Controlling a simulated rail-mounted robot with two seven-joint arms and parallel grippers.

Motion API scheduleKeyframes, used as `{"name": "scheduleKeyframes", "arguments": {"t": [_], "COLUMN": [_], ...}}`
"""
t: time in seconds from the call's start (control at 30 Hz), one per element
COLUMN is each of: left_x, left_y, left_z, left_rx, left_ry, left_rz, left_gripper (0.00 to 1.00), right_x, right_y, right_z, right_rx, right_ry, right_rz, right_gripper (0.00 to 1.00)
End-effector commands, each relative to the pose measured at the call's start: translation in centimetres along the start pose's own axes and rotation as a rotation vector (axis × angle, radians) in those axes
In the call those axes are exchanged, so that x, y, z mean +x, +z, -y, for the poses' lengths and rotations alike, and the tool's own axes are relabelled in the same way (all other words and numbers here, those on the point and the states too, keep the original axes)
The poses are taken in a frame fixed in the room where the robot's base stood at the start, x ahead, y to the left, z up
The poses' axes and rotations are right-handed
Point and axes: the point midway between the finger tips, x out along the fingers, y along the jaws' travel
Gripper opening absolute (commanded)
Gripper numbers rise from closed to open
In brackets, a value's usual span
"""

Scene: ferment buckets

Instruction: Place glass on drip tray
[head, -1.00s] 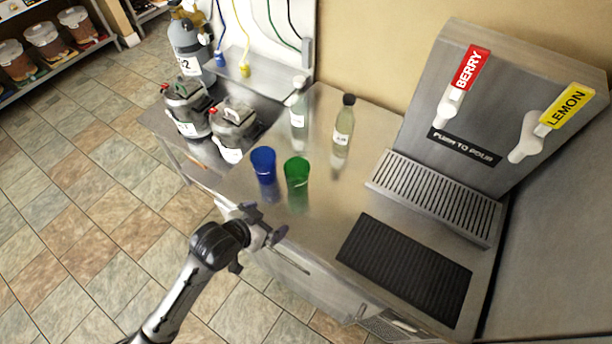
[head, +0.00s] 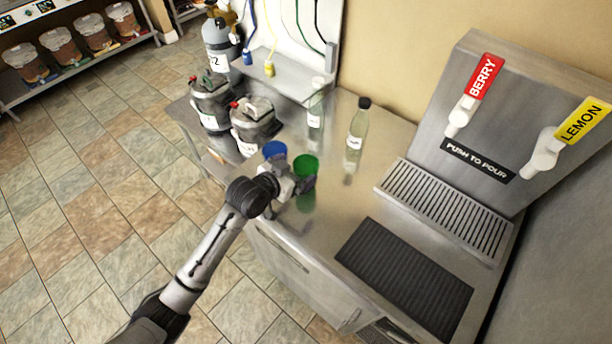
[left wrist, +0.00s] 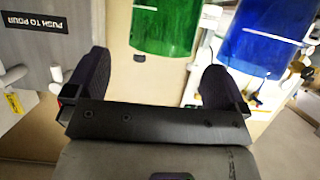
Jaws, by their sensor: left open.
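A green glass (head: 307,166) and a blue glass (head: 274,150) stand side by side on the steel counter. In the left wrist view the green glass (left wrist: 166,26) is beyond the gap between the fingers, and the blue glass (left wrist: 264,38) is beyond the right finger. My left gripper (head: 304,186) is open and empty, just in front of the glasses; it partly hides them in the head view. The slotted drip tray (head: 445,210) lies below the BERRY and LEMON taps, to the right of the glasses. My right gripper is not in view.
A clear bottle with a black cap (head: 357,132) and another bottle (head: 316,108) stand behind the glasses. A black ribbed mat (head: 405,276) lies at the counter's front right. Metal kegs (head: 254,124) stand to the left. Counter between glasses and drip tray is clear.

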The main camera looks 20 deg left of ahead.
Motion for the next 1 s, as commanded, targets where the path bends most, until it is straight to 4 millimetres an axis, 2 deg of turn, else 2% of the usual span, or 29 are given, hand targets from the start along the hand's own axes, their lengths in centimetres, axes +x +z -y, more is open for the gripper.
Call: {"name": "scheduleKeyframes", "arguments": {"t": [0.17, 0.57, 0.9, 1.0], "left_x": [0.8, 4.9, 5.3, 5.3], "left_y": [-0.1, 0.0, 0.1, 0.1], "left_z": [0.0, 0.2, 0.2, 0.2], "left_rx": [-0.002, -0.001, 0.000, 0.000], "left_ry": [0.001, 0.000, 0.000, 0.000], "left_rz": [0.001, 0.000, 0.000, 0.000], "left_gripper": [1.00, 1.00, 1.00, 0.92], "right_x": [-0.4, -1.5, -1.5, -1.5], "right_y": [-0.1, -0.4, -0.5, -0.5], "right_z": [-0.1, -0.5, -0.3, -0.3], "right_rx": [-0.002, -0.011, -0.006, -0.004], "right_ry": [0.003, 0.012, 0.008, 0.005], "right_rz": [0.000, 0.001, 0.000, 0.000], "right_gripper": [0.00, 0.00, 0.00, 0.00]}}
